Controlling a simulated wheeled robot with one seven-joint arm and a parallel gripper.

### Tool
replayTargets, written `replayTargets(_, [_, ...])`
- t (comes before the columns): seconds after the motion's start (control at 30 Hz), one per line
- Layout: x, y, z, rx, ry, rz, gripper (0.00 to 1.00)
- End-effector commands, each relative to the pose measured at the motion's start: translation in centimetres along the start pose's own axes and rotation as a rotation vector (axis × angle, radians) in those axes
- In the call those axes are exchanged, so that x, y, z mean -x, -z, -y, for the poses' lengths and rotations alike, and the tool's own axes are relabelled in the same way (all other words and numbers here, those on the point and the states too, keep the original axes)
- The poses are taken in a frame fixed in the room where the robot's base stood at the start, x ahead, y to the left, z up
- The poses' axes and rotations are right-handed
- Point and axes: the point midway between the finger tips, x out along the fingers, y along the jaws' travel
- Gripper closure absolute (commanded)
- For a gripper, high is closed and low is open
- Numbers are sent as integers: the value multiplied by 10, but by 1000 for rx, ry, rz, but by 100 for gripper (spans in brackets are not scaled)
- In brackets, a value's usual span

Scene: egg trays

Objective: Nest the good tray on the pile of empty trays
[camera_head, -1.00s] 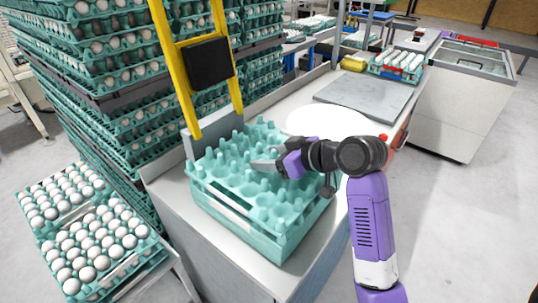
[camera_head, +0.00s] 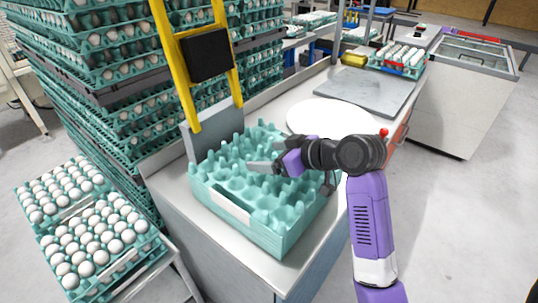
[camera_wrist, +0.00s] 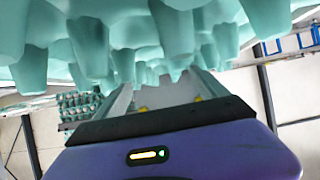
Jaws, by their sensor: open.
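The teal pile of empty trays (camera_head: 280,244) stands on the counter below the yellow frame. An empty teal tray with upright pegs, seemingly the good tray (camera_head: 262,196), lies on top; it looks level and seated, and I see no clear gap under it. My gripper (camera_head: 262,159) is open over the pegs at the middle of this tray, its two fingers apart. I cannot tell whether they still touch the tray. In the wrist view, teal pegs (camera_wrist: 175,35) fill the upper part, close to the gripper. The tray's far right side is partly hidden by my gripper.
Egg-filled trays (camera_head: 100,245) stand low at the left, and tall stacks of them (camera_head: 110,90) rise behind the counter. A white round plate (camera_head: 330,117) and a grey slab (camera_head: 368,92) lie behind my arm. The yellow frame (camera_head: 190,80) rises close behind the pile.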

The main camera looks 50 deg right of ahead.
Motion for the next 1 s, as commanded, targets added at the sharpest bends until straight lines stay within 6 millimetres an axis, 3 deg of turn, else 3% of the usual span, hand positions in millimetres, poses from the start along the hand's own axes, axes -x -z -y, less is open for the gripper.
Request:
replayTargets(0.17, [13,0,-1,0,-2,-2,17])
replayTargets(0.5, [66,1,0,1,-2,-3,17])
replayTargets(0.73, [81,5,0,1,0,-1,17])
replayTargets(1.0, [93,27,0,0,0,-1,17])
